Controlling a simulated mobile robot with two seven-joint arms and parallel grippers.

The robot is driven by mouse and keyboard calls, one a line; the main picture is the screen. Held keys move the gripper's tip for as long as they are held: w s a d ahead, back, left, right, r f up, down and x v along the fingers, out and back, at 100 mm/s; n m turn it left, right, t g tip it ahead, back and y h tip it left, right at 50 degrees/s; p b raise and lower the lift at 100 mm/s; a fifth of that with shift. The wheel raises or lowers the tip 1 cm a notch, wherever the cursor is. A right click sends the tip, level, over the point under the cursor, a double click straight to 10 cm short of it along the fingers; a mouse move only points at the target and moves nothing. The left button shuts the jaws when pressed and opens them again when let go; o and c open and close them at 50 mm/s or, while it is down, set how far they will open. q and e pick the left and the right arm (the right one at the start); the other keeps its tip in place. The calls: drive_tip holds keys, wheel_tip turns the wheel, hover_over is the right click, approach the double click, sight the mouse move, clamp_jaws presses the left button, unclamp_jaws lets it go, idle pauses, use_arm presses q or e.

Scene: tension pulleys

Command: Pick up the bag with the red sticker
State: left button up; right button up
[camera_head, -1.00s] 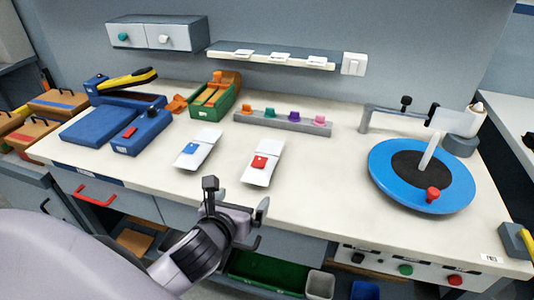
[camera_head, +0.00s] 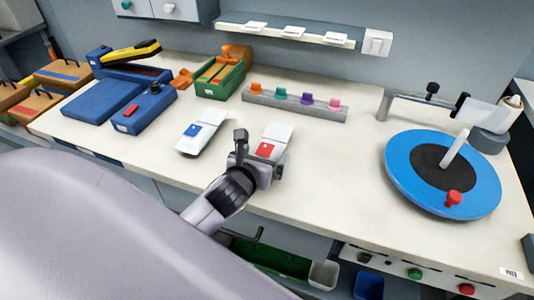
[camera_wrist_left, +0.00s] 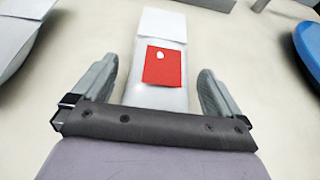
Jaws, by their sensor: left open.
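The bag with the red sticker is a white packet (camera_head: 276,133) lying on the bench in the head view, partly hidden behind my left gripper. Its red sticker (camera_head: 265,150) shows just past the fingers. My left gripper (camera_head: 259,160) is open over the near end of the bag. In the left wrist view the bag (camera_wrist_left: 163,57) lies lengthwise between the two spread fingers (camera_wrist_left: 158,85), with a gap on each side. Its red sticker (camera_wrist_left: 164,67) faces up and has a white dot. My right gripper is not in view.
A white bag with a blue sticker (camera_head: 190,134) lies to the left. A blue round turntable (camera_head: 430,197) stands to the right. A rack with coloured pegs (camera_head: 290,103) is behind. The bench between the bag and the turntable is clear.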

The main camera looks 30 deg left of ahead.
use_arm(q)
drive_tip(key=shift+w+a+f, duration=0.15)
drive_tip(key=shift+w+f, duration=0.1)
drive_tip(key=shift+w, duration=0.25)
drive_tip(key=shift+r, duration=0.1)
drive_tip(key=c, duration=1.1)
